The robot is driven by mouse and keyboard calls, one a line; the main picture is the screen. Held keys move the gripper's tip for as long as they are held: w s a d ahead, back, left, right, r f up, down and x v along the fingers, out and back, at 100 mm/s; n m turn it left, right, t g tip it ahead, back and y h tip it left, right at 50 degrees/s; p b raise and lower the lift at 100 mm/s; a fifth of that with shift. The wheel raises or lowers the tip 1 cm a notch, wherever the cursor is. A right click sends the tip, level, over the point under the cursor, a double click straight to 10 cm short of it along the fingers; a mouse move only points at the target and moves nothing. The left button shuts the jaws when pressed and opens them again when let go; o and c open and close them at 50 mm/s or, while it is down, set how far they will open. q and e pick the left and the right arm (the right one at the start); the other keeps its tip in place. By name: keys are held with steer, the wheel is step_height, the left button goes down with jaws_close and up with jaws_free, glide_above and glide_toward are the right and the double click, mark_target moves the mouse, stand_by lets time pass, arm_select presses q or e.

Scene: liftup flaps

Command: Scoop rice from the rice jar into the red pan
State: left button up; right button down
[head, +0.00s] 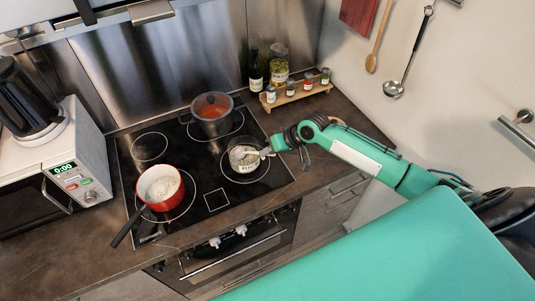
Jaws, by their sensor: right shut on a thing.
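The red pan (175,204) stands on the left front of the cooktop, its black handle pointing down-left. White rice (161,186) shows inside it. The rice jar (246,167), a clear glass jar with a label, stands upright on the cooktop to the right of the pan. My right gripper (269,151) is at the jar's right rim and is shut on a small pale thing that looks like a scoop (254,156). The scoop's far end lies over or inside the jar opening; I cannot tell which. My left gripper is not in view.
A lidded pot (213,121) with red contents stands behind the jar. A spice rack (297,95) and bottles (279,66) stand at the back right. A microwave (74,168) fills the left side. The cooktop between pan and jar is clear.

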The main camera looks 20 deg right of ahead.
steer(key=shift+s+f+b, duration=0.15)
steer(key=shift+f+b, duration=0.3)
steer(key=shift+f, duration=0.05)
steer(key=shift+t+y, duration=0.5)
steer(key=shift+t, duration=0.2)
steer(key=r, duration=0.1)
steer(key=r+p, duration=0.1)
steer(key=r, duration=0.1)
steer(key=s+r+p, duration=0.1)
steer(key=shift+d+r, duration=0.15)
steer(key=shift+d, duration=0.25)
arm_select(q)
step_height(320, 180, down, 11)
steer(key=b, duration=1.1)
arm_select(e)
steer(key=s+d+r+n+t+y, duration=0.1)
steer(key=s+d+r+t+y, duration=0.1)
steer(key=s+r+t+y, duration=0.1)
steer(key=shift+s+d+r+t, duration=0.25)
steer(key=shift+s+r+t, duration=0.15)
steer(key=shift+s+t, duration=0.15)
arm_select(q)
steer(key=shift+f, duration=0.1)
